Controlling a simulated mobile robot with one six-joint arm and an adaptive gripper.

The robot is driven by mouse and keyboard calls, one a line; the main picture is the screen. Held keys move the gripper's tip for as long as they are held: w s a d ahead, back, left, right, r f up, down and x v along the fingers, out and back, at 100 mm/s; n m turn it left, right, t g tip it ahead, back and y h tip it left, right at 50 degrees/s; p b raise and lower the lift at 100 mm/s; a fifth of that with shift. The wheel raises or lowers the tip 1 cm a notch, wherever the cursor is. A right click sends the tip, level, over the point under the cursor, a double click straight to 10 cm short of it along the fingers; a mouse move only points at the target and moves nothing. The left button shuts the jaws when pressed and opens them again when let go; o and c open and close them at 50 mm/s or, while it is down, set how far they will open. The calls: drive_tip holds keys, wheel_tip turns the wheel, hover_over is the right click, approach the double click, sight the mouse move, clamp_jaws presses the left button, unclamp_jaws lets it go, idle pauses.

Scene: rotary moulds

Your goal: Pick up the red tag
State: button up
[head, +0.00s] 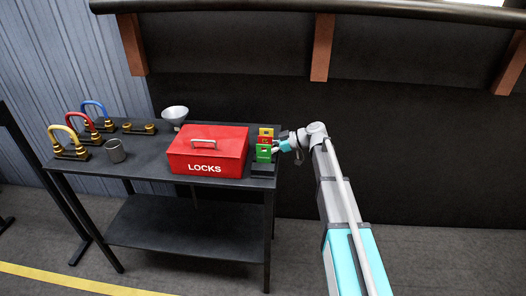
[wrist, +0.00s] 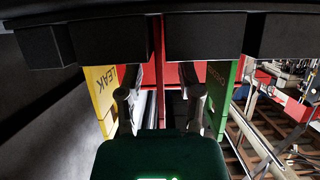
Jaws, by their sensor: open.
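The red tag (head: 265,140) stands in a small dark rack between a yellow tag (head: 266,131) behind it and a green tag (head: 262,154) in front. In the wrist view the red tag (wrist: 158,70) shows edge-on as a thin upright strip. My gripper (head: 281,146) is at the right side of the tags. In the wrist view my gripper (wrist: 160,90) is open, with one finger on each side of the red tag. A gap shows on both sides, so it is not gripped. The yellow tag (wrist: 101,90) and green tag (wrist: 219,105) flank the fingers closely.
The red LOCKS box (head: 207,160) stands just left of the tags on the dark table (head: 140,172). A funnel (head: 175,115), a grey cup (head: 115,151) and several coloured padlock-like shackles (head: 66,141) are further left. Floor right of the table is clear.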

drive_tip(key=shift+a+f, duration=0.15)
drive_tip(key=shift+a, duration=0.25)
clamp_jaws()
idle(0.4)
